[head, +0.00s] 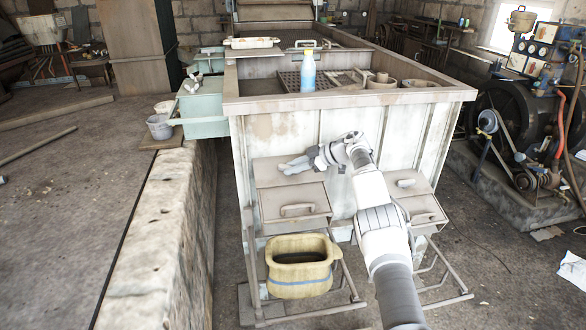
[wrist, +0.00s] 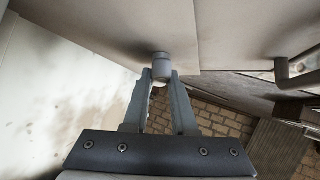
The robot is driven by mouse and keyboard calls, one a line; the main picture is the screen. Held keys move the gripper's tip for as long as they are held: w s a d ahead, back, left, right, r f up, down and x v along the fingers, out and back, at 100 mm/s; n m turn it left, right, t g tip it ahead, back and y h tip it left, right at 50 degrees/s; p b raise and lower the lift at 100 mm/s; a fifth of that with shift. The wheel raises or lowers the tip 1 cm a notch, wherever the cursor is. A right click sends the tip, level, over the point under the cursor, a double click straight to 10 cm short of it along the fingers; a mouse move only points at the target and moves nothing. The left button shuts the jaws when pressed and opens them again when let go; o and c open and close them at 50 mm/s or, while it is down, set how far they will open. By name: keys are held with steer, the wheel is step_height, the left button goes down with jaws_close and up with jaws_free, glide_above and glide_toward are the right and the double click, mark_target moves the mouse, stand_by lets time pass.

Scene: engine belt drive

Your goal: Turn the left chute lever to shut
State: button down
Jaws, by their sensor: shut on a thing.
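The left chute (head: 292,215) is a pale, worn metal box on the lower left of the white machine front. My gripper (head: 287,166) is at the upper edge of this chute, reaching in from the right. In the wrist view my gripper (wrist: 160,88) is closed around a short grey cylindrical lever end (wrist: 161,62), which sticks out between the fingertips. I take it for the left chute lever. The rest of the lever is hidden, and its angle cannot be told. In the head view the gripper covers the lever.
A bar handle (head: 297,208) is on the chute front and also shows in the wrist view (wrist: 298,72). A yellow bucket (head: 299,265) stands below. The right chute (head: 424,208) is beyond my arm. A stone ledge (head: 160,240) runs along the left.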

steer(key=shift+w+d+r, duration=0.15)
steer(key=shift+w+r, duration=0.05)
steer(key=shift+r, duration=0.15)
steer(key=c, duration=0.9)
jaws_free()
steer(key=shift+o, duration=0.9)
steer(key=shift+s+f, duration=0.1)
steer(key=shift+f, duration=0.15)
steer(key=shift+s, duration=0.1)
steer(key=shift+p+v, duration=0.65)
steer(key=shift+v, duration=0.65)
steer(key=p+v, duration=0.1)
steer(key=v, duration=1.3)
steer(key=shift+s+d+r, duration=0.2)
steer(key=shift+d, duration=0.1)
